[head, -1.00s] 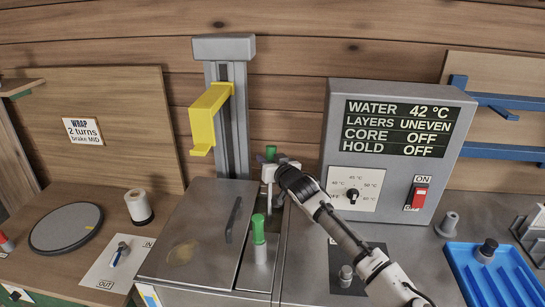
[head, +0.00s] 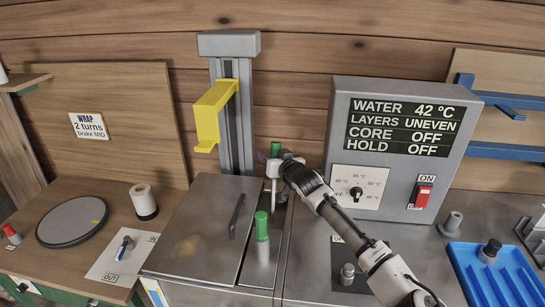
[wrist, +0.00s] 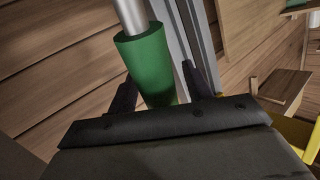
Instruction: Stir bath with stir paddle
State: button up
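The stir paddle has a green handle (wrist: 145,65) and a pale metal shaft (wrist: 130,15). In the head view its handle top (head: 276,149) shows just above my gripper (head: 272,162). The shaft (head: 273,190) runs down, upright, toward the bath (head: 258,262); its lower end is hidden. In the wrist view my gripper (wrist: 160,85) has its dark fingers close on both sides of the handle and looks shut on it. A metal lid (head: 200,225) with a dark handle covers the left part of the bath, so the liquid is not visible.
A second green-handled tool (head: 262,227) stands in front of my gripper. A grey column (head: 236,120) with a yellow bracket (head: 208,115) rises behind. A control box (head: 400,150) reads water 42 °C, layers uneven. A blue tray (head: 495,275) lies at the right.

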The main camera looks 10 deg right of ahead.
jog(key=b+v, duration=0.4)
jog(key=v, duration=0.9)
jog(key=shift+s+b, duration=0.3)
jog(key=shift+s, duration=0.1)
jog(key=shift+r, duration=0.1)
dwell(1.9)
